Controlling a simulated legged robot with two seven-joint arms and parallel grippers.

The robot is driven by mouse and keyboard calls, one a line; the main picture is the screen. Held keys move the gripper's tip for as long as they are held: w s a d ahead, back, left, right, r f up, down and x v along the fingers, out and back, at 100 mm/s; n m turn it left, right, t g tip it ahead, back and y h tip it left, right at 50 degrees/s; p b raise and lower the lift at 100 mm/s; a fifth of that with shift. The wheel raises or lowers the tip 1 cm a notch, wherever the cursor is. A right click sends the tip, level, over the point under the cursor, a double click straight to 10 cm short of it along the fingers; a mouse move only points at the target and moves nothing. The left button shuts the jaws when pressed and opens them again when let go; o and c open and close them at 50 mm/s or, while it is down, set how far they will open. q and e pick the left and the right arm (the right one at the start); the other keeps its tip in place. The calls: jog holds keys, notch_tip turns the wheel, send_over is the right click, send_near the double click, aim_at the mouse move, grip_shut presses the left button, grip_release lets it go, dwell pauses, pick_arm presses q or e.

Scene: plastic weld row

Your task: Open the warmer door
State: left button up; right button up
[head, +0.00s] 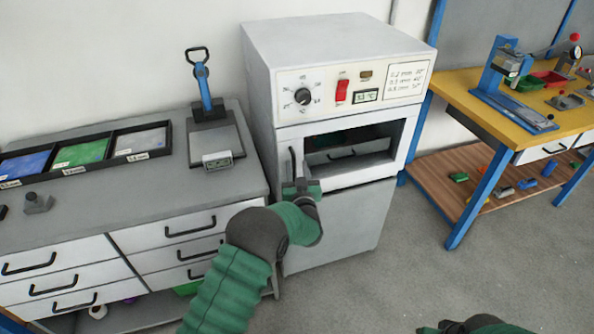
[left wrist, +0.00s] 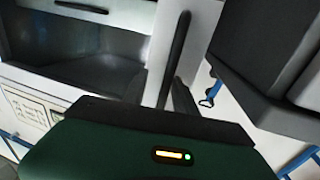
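The warmer (head: 350,55) is a white cabinet with a dial, a red switch and a small display. Its door (head: 412,150) has a dark window (head: 350,145) and looks shut, flush with the cabinet. The dark upright door handle (head: 293,162) is at the door's left side. My left gripper (head: 301,187) is at the handle's lower part and hides some of it. In the left wrist view the handle (left wrist: 175,50) rises just beyond the gripper's green body. Only a green and dark piece of my right arm shows at the bottom edge.
A grey-topped drawer bench (head: 80,225) stands left of the warmer, holding pellet trays (head: 80,152) and a blue-handled tool (head: 203,85). A yellow workbench (head: 490,108) with a blue press stands right. Grey floor (head: 400,270) is clear in front.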

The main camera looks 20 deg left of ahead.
pick_arm(q)
jog(key=shift+w+a, duration=0.1)
jog(key=shift+a, duration=0.6)
jog(key=c, duration=0.5)
jog(key=shift+d, duration=0.3)
grip_shut()
